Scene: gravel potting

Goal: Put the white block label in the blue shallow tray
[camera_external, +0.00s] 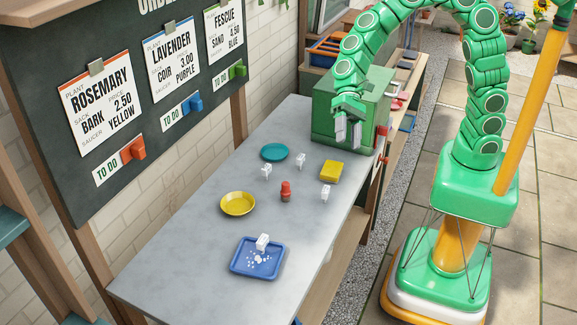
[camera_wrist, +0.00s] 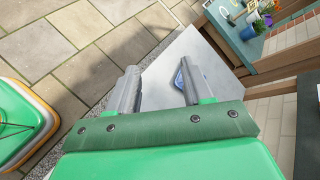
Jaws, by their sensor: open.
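A small white block (camera_external: 263,242) sits in the blue shallow tray (camera_external: 237,268), near its back edge, with small white specks in front of it. Other small white blocks stand on the grey table: one by the teal dish (camera_external: 266,171), one right of that dish (camera_external: 300,161), and one at the right (camera_external: 325,192). I cannot tell which is the label. My gripper (camera_external: 348,132) is open and empty, raised in front of the green box, well apart from the blocks. In the wrist view my gripper (camera_wrist: 160,70) shows its two grey fingers spread; the blue tray (camera_wrist: 179,80) is partly hidden by one.
A teal dish (camera_external: 274,152), a yellow dish (camera_external: 238,204), a red bottle-like item (camera_external: 286,191) and a yellow block (camera_external: 331,171) stand on the table (camera_external: 180,238). A green box (camera_external: 322,108) stands at the back end. The table's front left is clear.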

